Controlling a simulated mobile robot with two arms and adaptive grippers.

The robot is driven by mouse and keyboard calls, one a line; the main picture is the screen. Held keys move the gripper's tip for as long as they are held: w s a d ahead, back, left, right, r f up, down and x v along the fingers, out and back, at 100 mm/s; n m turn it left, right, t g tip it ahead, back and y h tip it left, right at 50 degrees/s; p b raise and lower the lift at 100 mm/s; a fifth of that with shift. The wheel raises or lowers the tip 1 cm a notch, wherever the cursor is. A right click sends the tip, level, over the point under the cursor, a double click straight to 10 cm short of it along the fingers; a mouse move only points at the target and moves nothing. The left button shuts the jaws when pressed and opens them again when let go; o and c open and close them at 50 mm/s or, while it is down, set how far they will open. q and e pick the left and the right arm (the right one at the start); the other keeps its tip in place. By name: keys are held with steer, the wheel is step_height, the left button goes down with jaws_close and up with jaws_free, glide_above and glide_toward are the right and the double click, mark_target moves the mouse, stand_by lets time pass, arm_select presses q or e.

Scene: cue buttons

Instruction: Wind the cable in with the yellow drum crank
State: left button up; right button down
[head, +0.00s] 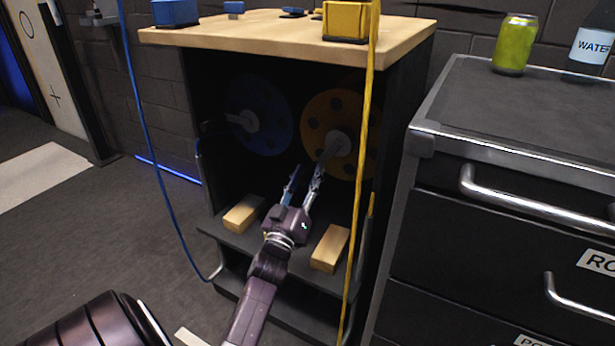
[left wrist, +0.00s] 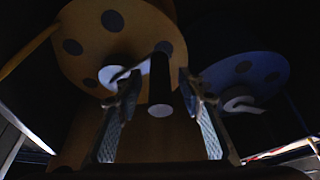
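The yellow drum (head: 316,106) is inside the dark cabinet, right of the blue drum (head: 272,132). In the left wrist view the yellow drum (left wrist: 85,22) is at upper left, with a pale crank arm (left wrist: 122,73) and a dark crank handle (left wrist: 160,82) pointing toward the camera. My left gripper (head: 305,172) reaches into the cabinet in front of the yellow drum. In the left wrist view its fingers (left wrist: 158,90) stand apart on either side of the handle, with gaps showing. The yellow cable (head: 363,140) hangs down the cabinet's front. My right gripper is out of view.
Wooden blocks (head: 243,213) and (head: 330,248) sit on the cabinet's lower shelf, either side of my arm. A blue cable (head: 147,140) hangs at left. A drawer unit (head: 480,115) stands close at right, carrying a can (head: 515,45). Floor is open at left.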

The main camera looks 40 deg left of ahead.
arm_select(q)
steer(key=shift+c, duration=0.7)
jaws_close()
